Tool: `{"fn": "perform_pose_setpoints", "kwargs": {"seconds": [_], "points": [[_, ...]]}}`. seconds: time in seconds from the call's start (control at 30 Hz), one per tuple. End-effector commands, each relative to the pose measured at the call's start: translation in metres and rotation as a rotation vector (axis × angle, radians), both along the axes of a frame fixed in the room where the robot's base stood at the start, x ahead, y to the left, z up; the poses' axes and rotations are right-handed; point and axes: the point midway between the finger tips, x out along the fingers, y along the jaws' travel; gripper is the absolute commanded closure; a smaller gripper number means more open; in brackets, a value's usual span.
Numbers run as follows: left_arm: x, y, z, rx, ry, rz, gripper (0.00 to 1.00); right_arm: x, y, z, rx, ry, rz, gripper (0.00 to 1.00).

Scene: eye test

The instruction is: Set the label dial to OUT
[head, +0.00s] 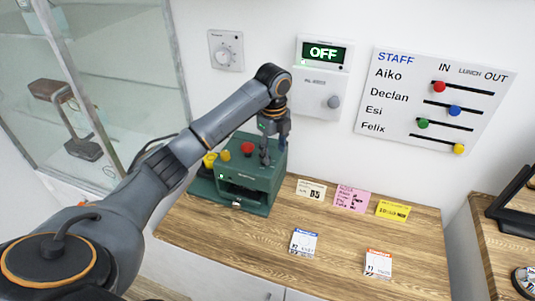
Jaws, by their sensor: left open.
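My left gripper (274,148) is open, with its fingers pointing down over the right part of a green machine (246,192) on the wooden counter. No dial clearly marked "label" can be made out. A white board (432,130) on the wall reads STAFF, IN, LUNCH, OUT, with colored sliders beside names. My right gripper is not in view.
A wall panel with a grey knob (334,102) hangs under a display (323,53) reading OFF. Several paper labels lie on the counter (335,245). A glass cabinet (110,70) stands left.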

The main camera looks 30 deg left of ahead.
Motion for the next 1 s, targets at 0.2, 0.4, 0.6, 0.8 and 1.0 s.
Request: {"fn": "perform_pose_setpoints", "kwargs": {"seconds": [0.2, 0.4, 0.6, 0.8, 1.0], "points": [[0.012, 0.043, 0.07, -0.014, 0.005, -0.101, 0.46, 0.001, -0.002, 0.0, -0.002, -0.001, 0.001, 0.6], [0.012, 0.05, 0.076, -0.023, 0.007, -0.125, 0.46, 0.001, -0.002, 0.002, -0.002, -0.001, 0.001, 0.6], [0.013, 0.048, 0.045, -0.023, 0.01, -0.125, 0.46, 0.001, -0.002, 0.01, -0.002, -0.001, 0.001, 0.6], [0.015, 0.047, 0.001, -0.022, 0.009, -0.124, 0.46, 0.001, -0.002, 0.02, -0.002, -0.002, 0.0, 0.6], [0.017, 0.046, -0.034, -0.023, 0.007, -0.124, 0.46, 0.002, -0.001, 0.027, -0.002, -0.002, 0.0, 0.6]]}}
